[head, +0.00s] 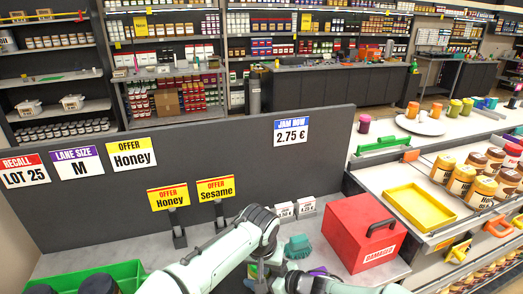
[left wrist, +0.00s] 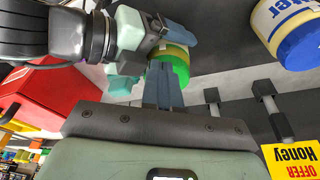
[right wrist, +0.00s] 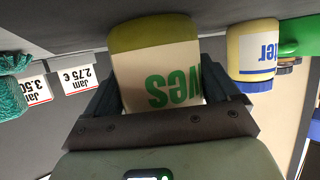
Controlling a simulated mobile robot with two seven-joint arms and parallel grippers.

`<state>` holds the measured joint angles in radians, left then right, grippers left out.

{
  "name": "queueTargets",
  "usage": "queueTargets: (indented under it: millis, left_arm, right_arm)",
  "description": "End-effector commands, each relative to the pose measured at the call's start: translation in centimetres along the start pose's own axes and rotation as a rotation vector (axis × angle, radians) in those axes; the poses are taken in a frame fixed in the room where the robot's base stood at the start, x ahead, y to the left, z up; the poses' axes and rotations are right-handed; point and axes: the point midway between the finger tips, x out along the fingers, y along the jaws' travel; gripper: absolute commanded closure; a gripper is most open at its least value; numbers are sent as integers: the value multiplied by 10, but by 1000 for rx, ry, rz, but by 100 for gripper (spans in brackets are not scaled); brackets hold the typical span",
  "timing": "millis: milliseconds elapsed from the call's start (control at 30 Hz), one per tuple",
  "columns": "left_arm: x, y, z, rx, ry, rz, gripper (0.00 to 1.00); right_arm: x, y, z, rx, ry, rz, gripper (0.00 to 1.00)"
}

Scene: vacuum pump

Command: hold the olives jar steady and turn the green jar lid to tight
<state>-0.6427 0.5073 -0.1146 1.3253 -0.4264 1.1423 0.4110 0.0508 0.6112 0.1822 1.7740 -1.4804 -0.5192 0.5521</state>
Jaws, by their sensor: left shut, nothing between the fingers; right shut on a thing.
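The olives jar (right wrist: 155,75), olive-coloured with a cream label and green letters, fills the middle of the right wrist view. It appears upside down there. My right gripper (right wrist: 162,88) is shut on it, one finger on each side. The jar's lid end is hidden by the gripper in that view. In the left wrist view, the green lid (left wrist: 178,53) shows behind the fingers of my left gripper (left wrist: 169,72). The left fingers are together and empty, overlapping the lid in the picture; I cannot tell whether they touch it. In the head view, my arms largely hide the jar.
A butter jar with a blue lid (left wrist: 304,50) stands nearby. A green crate (head: 128,272) is at lower left. Offer signs and a dark partition (head: 260,140) stand behind.

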Motion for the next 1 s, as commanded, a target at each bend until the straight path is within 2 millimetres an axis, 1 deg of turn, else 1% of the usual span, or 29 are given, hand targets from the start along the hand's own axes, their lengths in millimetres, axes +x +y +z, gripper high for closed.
queueTargets:
  millis: [33,200,400,1000]
  left_arm:
    - [7,0,2,0,-2,-1,100]
    - [23,0,6,0,-1,-1,100]
    - [32,0,8,0,-2,-1,100]
    - [31,-1,5,0,5,1,100]
  right_arm:
    - [1,-2,4,4,-7,-3,62]
    - [1,-2,4,4,-7,-3,62]
    - [1,-2,4,4,-7,-3,62]
    - [1,-2,3,2,-6,-4,62]
